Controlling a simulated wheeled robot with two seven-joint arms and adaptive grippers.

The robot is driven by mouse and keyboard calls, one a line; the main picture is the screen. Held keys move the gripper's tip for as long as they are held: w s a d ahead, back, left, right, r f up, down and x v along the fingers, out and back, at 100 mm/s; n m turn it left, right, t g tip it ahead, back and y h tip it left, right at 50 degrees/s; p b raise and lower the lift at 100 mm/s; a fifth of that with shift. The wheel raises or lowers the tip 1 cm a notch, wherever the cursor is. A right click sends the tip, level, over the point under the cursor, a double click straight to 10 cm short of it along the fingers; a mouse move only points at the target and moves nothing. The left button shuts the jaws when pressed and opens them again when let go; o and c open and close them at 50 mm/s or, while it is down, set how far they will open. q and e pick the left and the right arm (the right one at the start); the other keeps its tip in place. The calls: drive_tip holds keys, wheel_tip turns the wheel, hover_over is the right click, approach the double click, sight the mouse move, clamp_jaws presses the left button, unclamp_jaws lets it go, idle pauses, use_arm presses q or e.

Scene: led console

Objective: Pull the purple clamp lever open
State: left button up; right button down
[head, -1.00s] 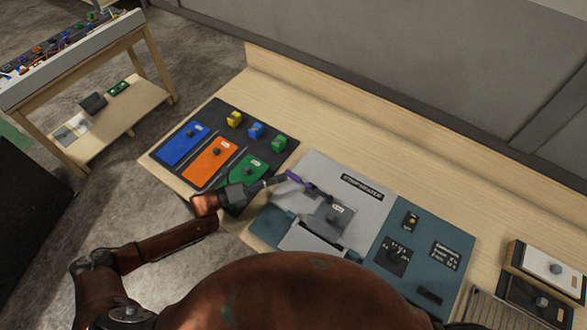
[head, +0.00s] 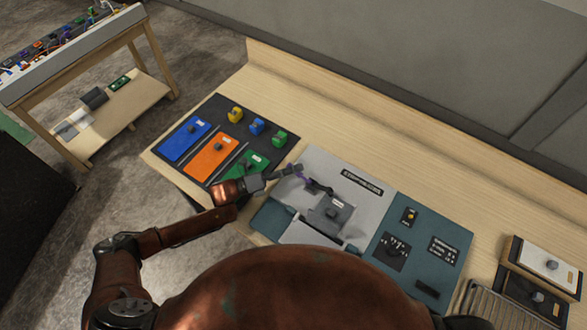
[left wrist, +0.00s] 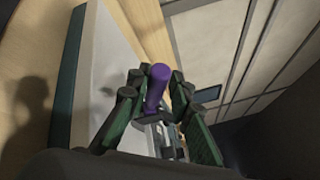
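The purple clamp lever (head: 303,178) stands at the back left of the grey plate on the console. Dark clamp parts lie at its base. My left gripper (head: 294,171) reaches in from the left and meets the lever's handle. In the left wrist view, the purple handle (left wrist: 157,88) lies between the two fingers of my left gripper (left wrist: 158,75), which close in on it from both sides. The fingers partly hide the clamp mechanism behind the handle. My right gripper is not in view.
The grey plate (head: 318,160) carries a grey block (head: 330,215). A dark panel with blue, orange (head: 212,155) and green plates lies left. A teal panel (head: 425,225) with switches lies right. White and dark boxes (head: 545,262) stand at far right. Bare wood lies behind.

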use_arm(q)
clamp_jaws()
drive_tip(key=shift+a, duration=0.1)
idle(0.3)
